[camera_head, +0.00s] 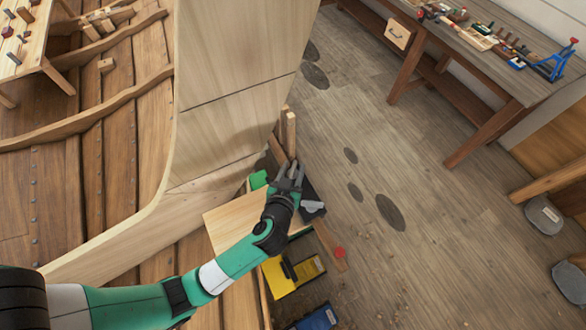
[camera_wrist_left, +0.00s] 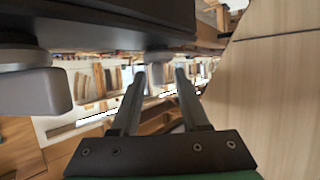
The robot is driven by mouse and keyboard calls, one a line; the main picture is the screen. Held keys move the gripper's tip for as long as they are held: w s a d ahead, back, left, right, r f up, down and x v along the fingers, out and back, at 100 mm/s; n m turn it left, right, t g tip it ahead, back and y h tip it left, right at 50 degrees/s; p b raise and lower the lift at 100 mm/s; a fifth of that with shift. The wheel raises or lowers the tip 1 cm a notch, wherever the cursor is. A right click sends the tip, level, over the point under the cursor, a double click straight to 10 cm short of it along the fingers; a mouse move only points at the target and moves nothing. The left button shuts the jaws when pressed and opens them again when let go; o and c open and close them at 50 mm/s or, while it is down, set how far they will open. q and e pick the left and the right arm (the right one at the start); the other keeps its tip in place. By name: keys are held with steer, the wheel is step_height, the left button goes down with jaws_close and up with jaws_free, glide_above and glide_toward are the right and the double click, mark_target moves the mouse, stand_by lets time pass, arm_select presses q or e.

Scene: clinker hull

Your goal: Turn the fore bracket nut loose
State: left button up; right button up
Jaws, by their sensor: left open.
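My left gripper (camera_head: 291,170) is open and reaches beside the lower edge of a tall pale wood panel (camera_head: 235,120) of the hull. In the left wrist view its two dark fingers (camera_wrist_left: 160,75) stand apart. A small grey blurred part (camera_wrist_left: 158,72) shows between or beyond them; I cannot tell if it is the fore bracket nut. A large dark shape (camera_wrist_left: 110,25) and a grey rounded block (camera_wrist_left: 30,92) lie close to the wrist camera, and I cannot tell what they are. I cannot make out the nut in the head view. My right gripper is out of view.
The planked hull (camera_head: 105,150) fills the left, with a small table (camera_head: 30,45) over it. Below my gripper are a wood board (camera_head: 228,222), a yellow box (camera_head: 277,280) and a blue box (camera_head: 318,319). A workbench (camera_head: 490,65) with tools stands at upper right.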

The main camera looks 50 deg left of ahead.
arm_select(q)
steer(key=shift+w+a+f, duration=0.1)
steer(key=shift+w+a, duration=0.05)
jaws_close()
stand_by(0.4)
